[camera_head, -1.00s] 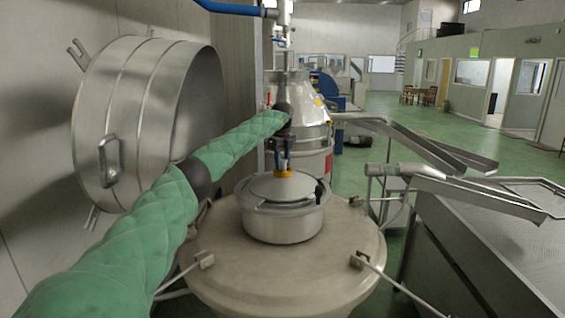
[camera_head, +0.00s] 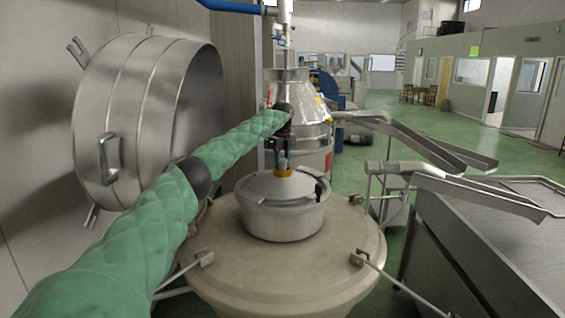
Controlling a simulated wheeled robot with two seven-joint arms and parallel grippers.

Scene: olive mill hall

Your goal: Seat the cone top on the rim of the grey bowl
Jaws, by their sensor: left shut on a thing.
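The grey bowl (camera_head: 283,223) stands upright on a wide, round, pale metal lid-like surface. The cone top (camera_head: 262,187) is a shallow grey metal cone with a yellow-orange collar at its peak. It covers the bowl's opening and looks about level; its edge lies at the rim, but I cannot tell whether it touches all round. My left gripper (camera_head: 283,166) comes down from above and is shut on the cone top at its peak. The fingertips are small and partly hidden. A dark piece shows at the bowl's right rim. My right gripper is not in view.
The round surface (camera_head: 290,278) has bare room around the bowl and small brackets with rods at its edge. A large open steel drum cover (camera_head: 135,120) stands at left. Metal chutes (camera_head: 470,195) and a meshed bin (camera_head: 500,250) stand at right.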

